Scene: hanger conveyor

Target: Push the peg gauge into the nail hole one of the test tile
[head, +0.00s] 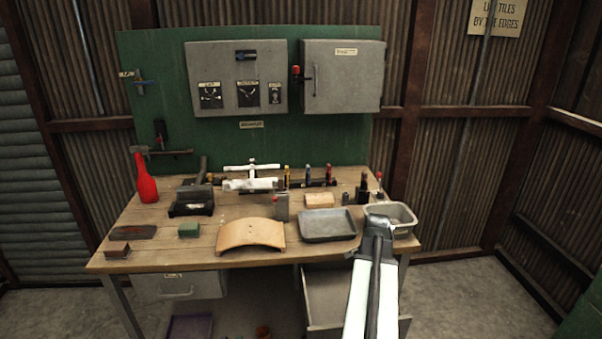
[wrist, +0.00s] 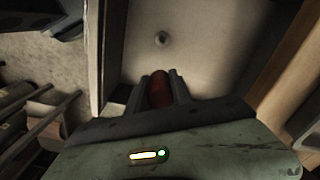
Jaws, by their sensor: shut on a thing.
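In the wrist view my gripper (wrist: 158,74) is shut on a red rounded piece, the peg gauge (wrist: 160,92), of which only the upper part shows between the fingers. Beyond the fingertips is a pale flat surface with a small round dark-centred spot (wrist: 161,38) that looks like a hole. The peg is apart from that spot in the picture; its lower end is hidden.
The wooden bench (head: 150,228) carries a grey tray (head: 327,226), a pale bin (head: 404,219) beside my arm, a green block (head: 188,230) and a red bottle (head: 146,184). An open drawer (head: 325,295) juts out below. Grey cabinets (head: 342,90) hang behind.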

